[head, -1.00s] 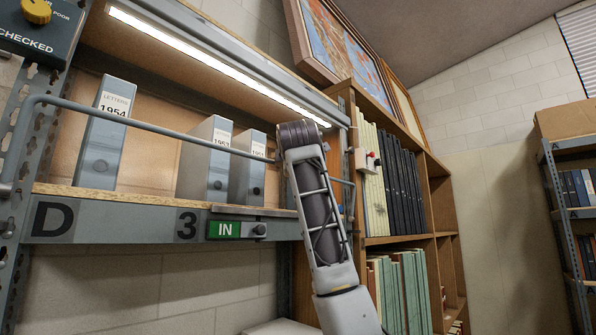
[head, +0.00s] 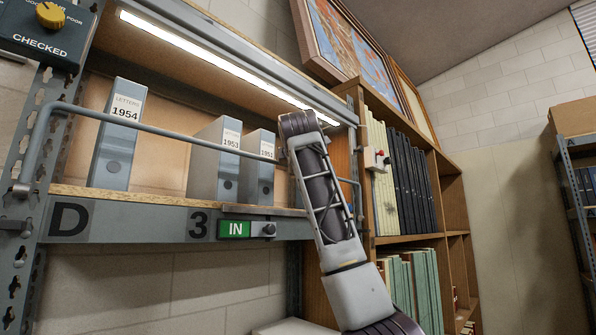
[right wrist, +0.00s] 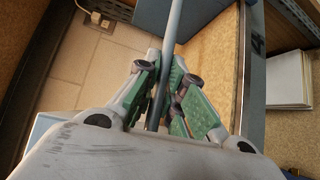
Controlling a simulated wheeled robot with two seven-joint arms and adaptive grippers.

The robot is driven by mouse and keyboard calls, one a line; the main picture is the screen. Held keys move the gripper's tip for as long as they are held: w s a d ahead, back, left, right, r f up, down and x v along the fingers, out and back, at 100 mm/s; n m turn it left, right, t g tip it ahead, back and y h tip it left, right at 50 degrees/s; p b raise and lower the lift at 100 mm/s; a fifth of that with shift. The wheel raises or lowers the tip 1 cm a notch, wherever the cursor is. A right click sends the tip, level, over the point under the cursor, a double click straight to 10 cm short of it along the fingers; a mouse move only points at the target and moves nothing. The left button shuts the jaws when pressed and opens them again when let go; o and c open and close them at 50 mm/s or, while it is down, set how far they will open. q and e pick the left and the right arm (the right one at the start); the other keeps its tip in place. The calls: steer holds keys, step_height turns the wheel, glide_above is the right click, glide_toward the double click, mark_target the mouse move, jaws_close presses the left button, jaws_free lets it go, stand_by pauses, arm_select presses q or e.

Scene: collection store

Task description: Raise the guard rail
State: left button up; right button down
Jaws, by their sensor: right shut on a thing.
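The guard rail (head: 165,132) is a thin grey-blue bar across the front of the shelf marked D 3. It stands above the shelf's front edge, in front of the lower parts of the box labels. Its bent left end comes down to the left upright. My right arm reaches up to the rail's right part, and its gripper is hidden behind the wrist in the head view. In the right wrist view, my right gripper (right wrist: 164,78) is shut around the rail (right wrist: 174,28), with green-padded fingers on both sides. My left gripper is not in view.
Grey letter boxes (head: 117,140) stand on the shelf behind the rail. A green IN slider (head: 235,229) is on the shelf's front beam. A wooden bookcase (head: 410,239) stands close by on the right. A lit strip (head: 220,65) runs above the shelf.

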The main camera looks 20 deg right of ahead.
steer(key=c, duration=1.5)
jaws_free()
steer(key=shift+s, duration=0.1)
steer(key=v, duration=1.2)
steer(key=shift+f, duration=0.15)
